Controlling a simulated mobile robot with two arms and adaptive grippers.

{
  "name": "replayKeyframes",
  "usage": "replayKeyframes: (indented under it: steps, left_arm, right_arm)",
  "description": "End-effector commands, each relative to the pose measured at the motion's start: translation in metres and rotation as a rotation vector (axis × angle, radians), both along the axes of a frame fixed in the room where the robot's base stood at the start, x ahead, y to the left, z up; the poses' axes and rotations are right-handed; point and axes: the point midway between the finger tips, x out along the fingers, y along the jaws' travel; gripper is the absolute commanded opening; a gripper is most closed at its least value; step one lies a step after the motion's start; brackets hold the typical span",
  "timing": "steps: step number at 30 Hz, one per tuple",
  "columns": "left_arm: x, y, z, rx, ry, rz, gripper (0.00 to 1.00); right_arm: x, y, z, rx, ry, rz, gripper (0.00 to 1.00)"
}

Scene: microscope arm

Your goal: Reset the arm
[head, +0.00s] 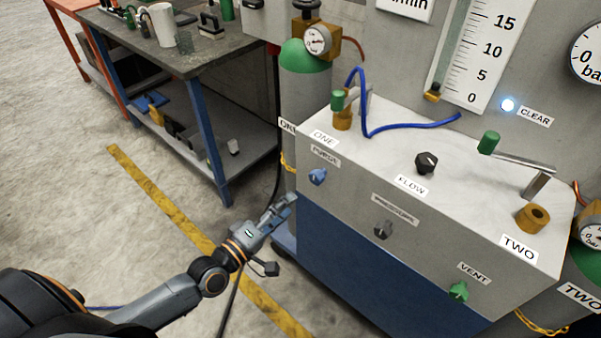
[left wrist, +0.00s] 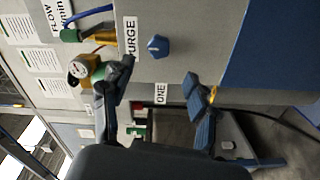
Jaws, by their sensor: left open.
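My left arm comes in from the lower left in the head view. Its gripper (head: 279,233) is open and empty, just left of the grey and blue control box (head: 345,265). The blue PURGE knob (head: 318,176) is on the box's front face, above and right of the gripper. In the left wrist view, the open fingers (left wrist: 160,74) are spread apart, with the blue knob (left wrist: 158,46) beyond the gap between them. Nothing is between the fingers. My right arm and gripper are not in view. I see no microscope.
The box also carries a grey knob (head: 384,230), a black FLOW knob (head: 426,162), a green VENT knob (head: 459,291) and green-handled valves. A gas cylinder (head: 304,97) stands behind its left end. A workbench (head: 190,45) is at upper left. The floor (head: 70,200) at left is clear.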

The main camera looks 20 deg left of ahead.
Motion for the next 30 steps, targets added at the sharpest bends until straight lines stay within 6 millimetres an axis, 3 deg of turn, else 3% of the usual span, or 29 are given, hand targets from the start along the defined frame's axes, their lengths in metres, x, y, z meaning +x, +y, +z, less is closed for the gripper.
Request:
replayKeyframes:
  steps: [5,8,11,16,20,24,27,30]
  left_arm:
    - [0.0,0.0,-0.002,0.005,0.002,0.001,0.59]
    - [0.001,0.006,-0.02,0.058,0.023,0.015,0.59]
    - [-0.002,0.018,-0.065,0.196,0.082,0.036,0.59]
    - [-0.034,0.045,-0.182,0.544,0.261,0.024,0.59]
    - [-0.084,0.058,-0.268,0.791,0.42,-0.058,0.59]
    - [-0.158,0.061,-0.346,1.014,0.59,-0.213,0.59]
    - [-0.222,0.056,-0.39,1.142,0.701,-0.365,0.59]
    - [-0.284,0.047,-0.42,1.241,0.788,-0.528,0.59]
  right_arm:
    - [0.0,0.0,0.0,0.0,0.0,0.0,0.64]
    - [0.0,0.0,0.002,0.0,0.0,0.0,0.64]
    - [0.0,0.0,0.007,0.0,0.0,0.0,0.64]
    - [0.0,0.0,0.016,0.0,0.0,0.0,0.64]
    - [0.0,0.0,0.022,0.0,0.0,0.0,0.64]
    - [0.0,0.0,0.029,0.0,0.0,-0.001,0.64]
    - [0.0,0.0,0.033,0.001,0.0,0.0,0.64]
    - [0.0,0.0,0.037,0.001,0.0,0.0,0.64]
